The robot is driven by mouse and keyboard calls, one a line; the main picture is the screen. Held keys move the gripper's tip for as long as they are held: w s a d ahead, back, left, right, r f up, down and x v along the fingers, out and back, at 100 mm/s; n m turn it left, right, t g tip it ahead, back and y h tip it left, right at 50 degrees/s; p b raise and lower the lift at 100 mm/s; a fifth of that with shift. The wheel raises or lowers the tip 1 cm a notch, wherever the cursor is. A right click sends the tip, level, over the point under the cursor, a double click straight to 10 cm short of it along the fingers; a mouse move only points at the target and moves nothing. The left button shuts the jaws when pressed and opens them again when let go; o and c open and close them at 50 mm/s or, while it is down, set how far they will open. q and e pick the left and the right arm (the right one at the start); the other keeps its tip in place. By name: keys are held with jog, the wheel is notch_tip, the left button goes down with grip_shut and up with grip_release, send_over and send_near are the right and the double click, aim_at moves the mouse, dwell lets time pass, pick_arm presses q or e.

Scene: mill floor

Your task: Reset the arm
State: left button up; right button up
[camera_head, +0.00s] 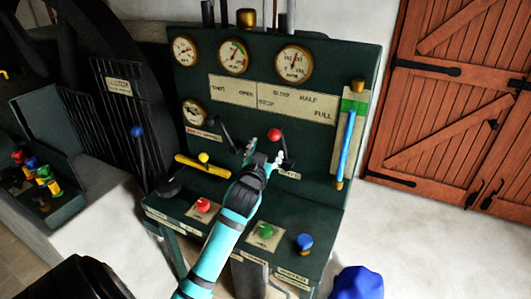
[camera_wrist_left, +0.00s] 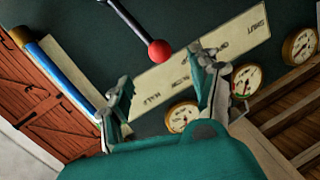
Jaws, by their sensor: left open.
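My left arm reaches up from the bottom of the head view to a dark green control panel (camera_head: 340,100). My left gripper (camera_head: 264,158) is open, just left of and below a red ball knob (camera_head: 274,134) on a dark lever. In the left wrist view the red knob (camera_wrist_left: 160,52) shows beyond the open fingers (camera_wrist_left: 162,78), in the gap between them, with nothing held. Its dark rod (camera_wrist_left: 127,20) runs up to the left. A second dark crank lever (camera_head: 228,136) is left of the gripper. My right gripper is not in view.
Gauges (camera_head: 293,64) and a lettered plate (camera_head: 272,102) are above the gripper. A blue tube (camera_head: 346,146) stands at the right.

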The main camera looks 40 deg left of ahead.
pick_arm(q)
jog(key=s+d+f+m+g+h, duration=0.2)
jog(key=s+d+f+g+h, duration=0.3)
jog(key=s+d+f, duration=0.9)
jog(key=s+d+f+m+g+h, duration=0.1)
jog(key=s+d+f+g, duration=0.3)
jog(key=s, duration=0.5)
jog(key=s+d+f+m+g+h, duration=0.2)
jog(key=s+d+f+g, duration=0.1)
jog(key=s+d+f, duration=0.4)
notch_tip(320, 180, down, 23)
jog(key=s+a, duration=0.2)
jog(key=s+a+f+g+b, duration=0.1)
jog(key=s+a+f+g, duration=0.1)
jog(key=s+f, duration=1.5)
jog(key=shift+a+f, duration=0.3)
